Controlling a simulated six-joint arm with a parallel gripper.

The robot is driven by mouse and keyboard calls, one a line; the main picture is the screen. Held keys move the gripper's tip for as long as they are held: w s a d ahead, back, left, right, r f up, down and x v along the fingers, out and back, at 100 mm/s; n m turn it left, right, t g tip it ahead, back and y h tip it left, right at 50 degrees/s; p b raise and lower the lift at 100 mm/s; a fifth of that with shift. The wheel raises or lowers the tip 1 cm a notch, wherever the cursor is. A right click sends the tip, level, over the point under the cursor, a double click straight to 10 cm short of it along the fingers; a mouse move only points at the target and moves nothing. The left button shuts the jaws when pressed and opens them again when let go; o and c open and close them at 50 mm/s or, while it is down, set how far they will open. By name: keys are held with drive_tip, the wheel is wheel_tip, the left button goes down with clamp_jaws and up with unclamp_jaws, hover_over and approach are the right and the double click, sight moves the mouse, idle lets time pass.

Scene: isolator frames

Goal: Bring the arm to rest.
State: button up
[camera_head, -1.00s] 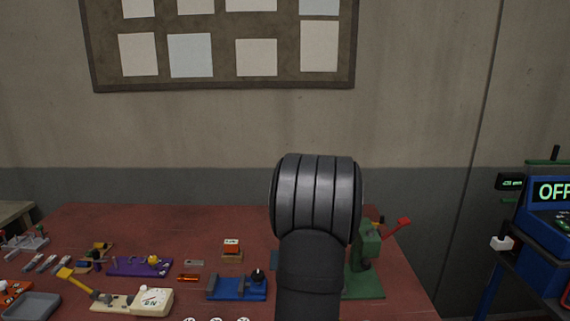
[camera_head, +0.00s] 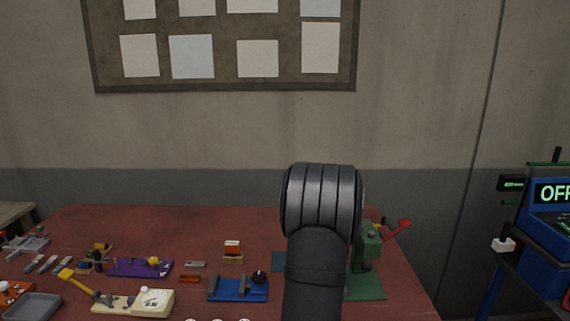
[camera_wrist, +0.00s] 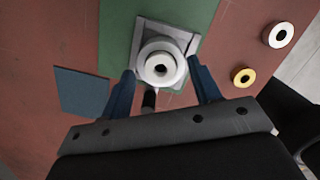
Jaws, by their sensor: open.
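In the wrist view my gripper (camera_wrist: 161,66) is open, its two blue fingers spread apart. A white round part with a dark centre hole (camera_wrist: 148,53) shows between the fingertips; I cannot tell whether they touch it. It sits on a grey square plate (camera_wrist: 189,38) on a green base (camera_wrist: 120,30). In the head view my dark arm rises in front of the green press with a red lever (camera_head: 370,243) and partly hides it. My gripper does not show in the head view.
A blue fixture (camera_head: 238,291), a cream device (camera_head: 152,301) and a purple fixture (camera_head: 140,268) stand on the red bench left of my arm. A grey tray (camera_head: 32,306) is at front left. In the wrist view, two rings (camera_wrist: 278,34) (camera_wrist: 244,77) lie at right.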

wheel_tip(320, 180, up, 17)
drive_tip(key=s+a, duration=0.1)
drive_tip(key=a, duration=0.1)
drive_tip(key=f, duration=0.5)
drive_tip(key=d+f, duration=0.1)
drive_tip(key=f, duration=0.5)
drive_tip(key=w+d+f, duration=0.1)
drive_tip(key=f, duration=0.5)
drive_tip(key=shift+w, duration=0.1)
wheel_tip(320, 180, up, 7)
drive_tip(key=shift+r, duration=0.1)
drive_tip(key=s+d+m, duration=0.1)
drive_tip(key=s+d, duration=0.1)
drive_tip(key=s, duration=0.5)
drive_tip(key=shift+m, duration=0.4)
